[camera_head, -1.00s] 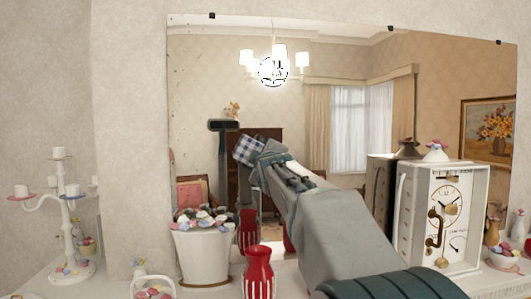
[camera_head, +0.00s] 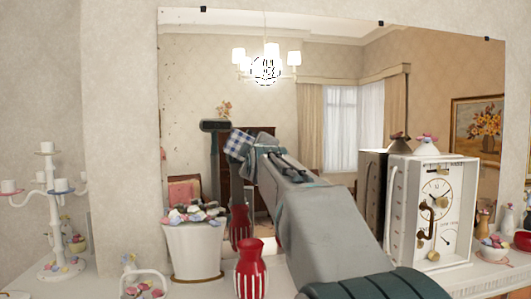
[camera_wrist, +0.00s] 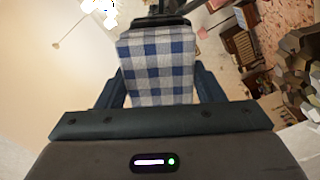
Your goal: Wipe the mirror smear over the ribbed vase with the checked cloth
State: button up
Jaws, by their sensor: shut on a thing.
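My gripper (camera_head: 258,152) is shut on the blue-and-white checked cloth (camera_head: 238,143), up in front of the mirror (camera_head: 300,110). In the wrist view the cloth (camera_wrist: 158,65) spreads flat between the fingers. I cannot tell whether it touches the glass. A red vase with white stripes (camera_head: 251,268), likely the ribbed one, stands upright on the shelf below the gripper; its reflection shows behind it. A small orange-brown patch (camera_head: 223,108) lies just above and left of the cloth; I cannot tell whether it is the smear or a reflection.
A white planter (camera_head: 194,252) stands left of the vase and a white clock (camera_head: 436,215) right of my arm. A candelabra (camera_head: 48,215) and a basket (camera_head: 143,285) are farther left. The mirror reflects a chandelier, a window and my body.

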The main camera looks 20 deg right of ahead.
aim_at(234, 155)
jog(key=shift+w+a+f+b, duration=0.45)
jog(key=shift+w+a+b, duration=0.3)
jog(key=shift+b, duration=0.5)
jog(key=shift+w+a+r, duration=0.1)
jog(key=shift+w+a+b, duration=0.25)
jog(key=shift+a+b, duration=0.5)
jog(key=shift+b, duration=0.5)
jog(key=shift+w+a+r+b, duration=0.1)
jog(key=shift+w+a+b, duration=0.1)
jog(key=shift+a+b, duration=0.45)
jog(key=shift+w+a+b, duration=0.2)
jog(key=shift+a+b, duration=0.2)
jog(key=shift+a, duration=0.65)
jog(key=shift+w+a+b, duration=0.2)
jog(key=shift+a+b, duration=0.15)
jog(key=shift+a, duration=0.85)
